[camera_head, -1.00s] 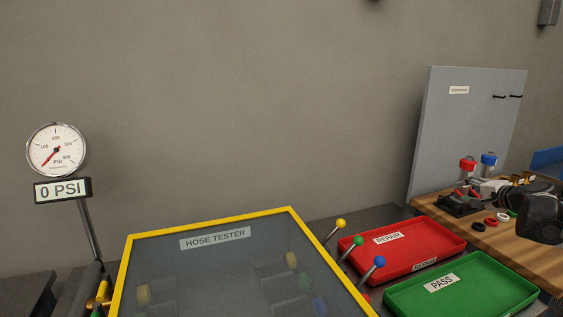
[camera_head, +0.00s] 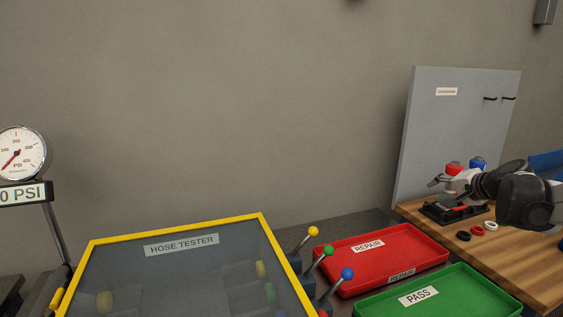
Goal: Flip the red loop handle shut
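A low black fixture (camera_head: 442,212) sits at the left end of the wooden bench, with a small red part (camera_head: 459,208) on it. This red part may be the red loop handle, but it is too small and too covered to make out its shape or angle.
Red-topped (camera_head: 453,168) and blue-topped (camera_head: 478,163) containers stand close behind my gripper. Black, red and white rings (camera_head: 477,230) lie in front. A red REPAIR tray (camera_head: 385,262), a green PASS tray (camera_head: 450,300) and the hose tester (camera_head: 182,270) with ball-topped levers are farther left.

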